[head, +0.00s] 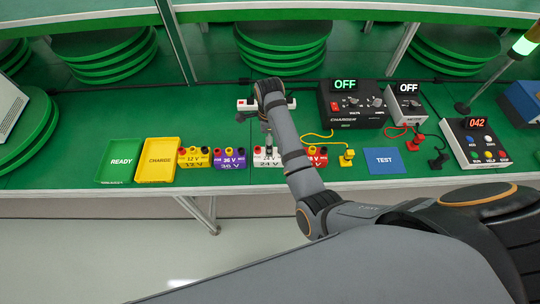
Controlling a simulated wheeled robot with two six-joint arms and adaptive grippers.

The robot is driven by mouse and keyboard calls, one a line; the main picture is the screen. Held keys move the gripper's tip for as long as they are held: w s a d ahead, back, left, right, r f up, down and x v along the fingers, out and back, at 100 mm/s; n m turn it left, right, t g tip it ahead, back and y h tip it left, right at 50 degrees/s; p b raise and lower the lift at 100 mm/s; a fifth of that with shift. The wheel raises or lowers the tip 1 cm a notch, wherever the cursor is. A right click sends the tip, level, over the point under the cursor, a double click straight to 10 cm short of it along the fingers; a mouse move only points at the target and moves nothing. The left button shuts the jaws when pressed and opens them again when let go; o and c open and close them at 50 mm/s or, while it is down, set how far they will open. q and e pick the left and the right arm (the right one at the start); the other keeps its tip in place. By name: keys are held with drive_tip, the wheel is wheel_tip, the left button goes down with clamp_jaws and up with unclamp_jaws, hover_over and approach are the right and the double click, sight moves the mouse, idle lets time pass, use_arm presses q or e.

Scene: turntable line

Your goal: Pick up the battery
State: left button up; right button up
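Several batteries stand in a row on the green bench: a yellow 12 V battery (194,160), a purple 36 V battery (230,161), a white 24 V battery (267,162) and a red battery (318,158). My arm hides part of the red battery and its label. My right gripper (268,147) points down at the white battery, over its top between the terminals. Its fingers are small and dark here, so I cannot tell whether they touch or grip the battery. My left gripper is out of view.
Left of the batteries lie a green READY tray (121,176) and a yellow CHARGE tray (157,173). Behind stand a charger (350,105) and a smaller box (405,103), both reading OFF. A blue TEST pad (384,167), clips with cables and a 042 panel (476,145) are at right.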

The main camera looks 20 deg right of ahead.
wheel_tip(320, 180, down, 4)
drive_tip(key=shift+d+r, duration=0.1)
drive_tip(key=f, duration=0.3)
drive_tip(key=f+p, duration=0.1)
drive_tip(key=shift+s+a+f, duration=0.2)
drive_tip(key=shift+s, duration=0.2)
drive_tip(key=shift+w+f, duration=0.1)
drive_tip(key=shift+f, duration=0.35)
drive_tip(key=c, duration=1.8)
drive_tip(key=shift+r, duration=0.1)
clamp_jaws()
